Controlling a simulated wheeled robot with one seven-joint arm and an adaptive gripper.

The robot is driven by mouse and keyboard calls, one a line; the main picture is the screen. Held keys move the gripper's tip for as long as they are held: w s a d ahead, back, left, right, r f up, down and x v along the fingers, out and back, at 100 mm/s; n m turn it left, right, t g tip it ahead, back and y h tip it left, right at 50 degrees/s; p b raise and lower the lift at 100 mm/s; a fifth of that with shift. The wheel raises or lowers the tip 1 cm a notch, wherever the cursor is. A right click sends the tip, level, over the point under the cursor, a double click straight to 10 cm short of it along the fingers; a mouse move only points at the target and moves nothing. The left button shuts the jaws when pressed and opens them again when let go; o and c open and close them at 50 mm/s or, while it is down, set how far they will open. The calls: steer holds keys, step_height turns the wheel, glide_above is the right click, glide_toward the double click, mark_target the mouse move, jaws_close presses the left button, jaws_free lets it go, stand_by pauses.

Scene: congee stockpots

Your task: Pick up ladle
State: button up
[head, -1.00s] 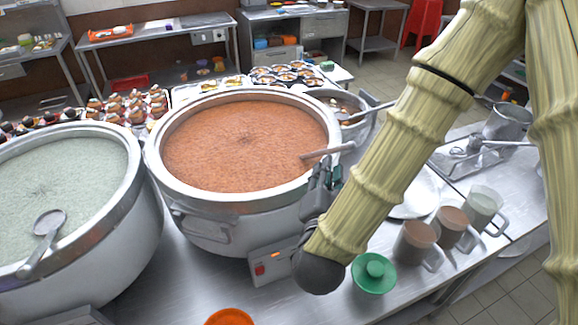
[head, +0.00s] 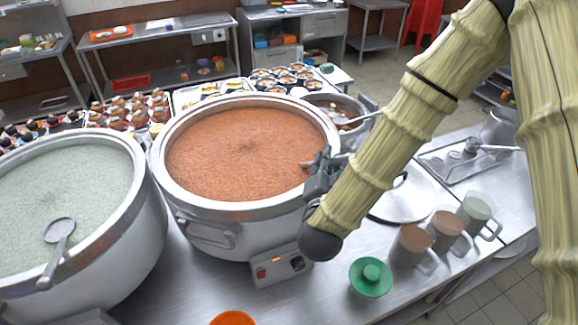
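A big steel pot (head: 205,212) in the middle is full of orange-brown congee. At its right rim my gripper (head: 318,168) is at the spot where a ladle handle sticks out of the congee. The gripper covers most of that handle; only a small bit may show at its left, and the bowl is hidden. Whether the fingers are open or closed on the handle cannot be told. Another ladle (head: 58,240) lies on the near rim of the left pot of pale congee (head: 120,225). A third ladle (head: 360,118) stands in a smaller pot behind.
A control box (head: 280,270) is at the middle pot's base. A green lid (head: 371,277), several mugs (head: 412,245) and a round steel lid (head: 410,197) stand to the right. Trays of small bowls (head: 285,76) fill the back of the counter.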

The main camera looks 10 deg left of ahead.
jaws_close()
stand_by(0.3)
